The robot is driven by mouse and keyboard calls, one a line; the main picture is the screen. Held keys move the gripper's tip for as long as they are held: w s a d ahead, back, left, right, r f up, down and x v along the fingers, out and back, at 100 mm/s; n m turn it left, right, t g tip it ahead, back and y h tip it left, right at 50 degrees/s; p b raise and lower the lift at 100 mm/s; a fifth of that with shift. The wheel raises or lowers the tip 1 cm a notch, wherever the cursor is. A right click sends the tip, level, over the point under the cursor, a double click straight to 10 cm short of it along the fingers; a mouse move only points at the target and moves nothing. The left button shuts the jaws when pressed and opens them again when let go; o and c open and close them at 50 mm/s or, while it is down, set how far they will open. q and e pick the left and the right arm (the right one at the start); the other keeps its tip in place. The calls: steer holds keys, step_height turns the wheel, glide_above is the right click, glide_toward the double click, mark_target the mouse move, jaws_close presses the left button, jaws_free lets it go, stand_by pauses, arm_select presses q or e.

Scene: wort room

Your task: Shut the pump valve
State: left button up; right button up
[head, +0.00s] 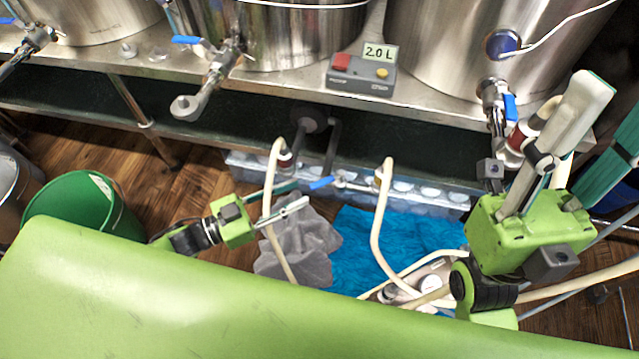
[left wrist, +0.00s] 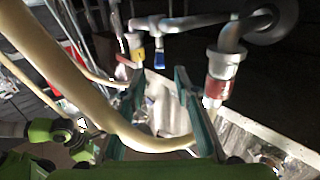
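The pump valve has a blue handle (head: 322,182) and sits on the metal fitting under the bench, between two pale hoses. In the left wrist view its blue handle (left wrist: 158,60) shows beyond and between my fingers. My left gripper (head: 303,192) is open, with its fingertips just left of the handle and apart from it. A pale hose crosses at its fingers, and this hose (left wrist: 70,85) also runs across the left wrist view. My right gripper (head: 612,103) is raised at the right, near another hose, its fingers apart and one partly cut off by the picture edge.
Steel kettles (head: 300,35) with blue-handled taps stand on the metal bench (head: 270,88), beside a control box (head: 360,78) marked 2.0 L. Below are a clear plastic bin (head: 440,195), a blue cloth (head: 350,235) and a grey bag (head: 305,245). A green bucket (head: 75,200) stands left.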

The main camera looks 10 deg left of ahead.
mark_target(319, 183)
arm_select(q)
steer(key=b+x, duration=0.1)
steer(key=x, duration=0.6)
steer(key=shift+b, duration=0.3)
jaws_close()
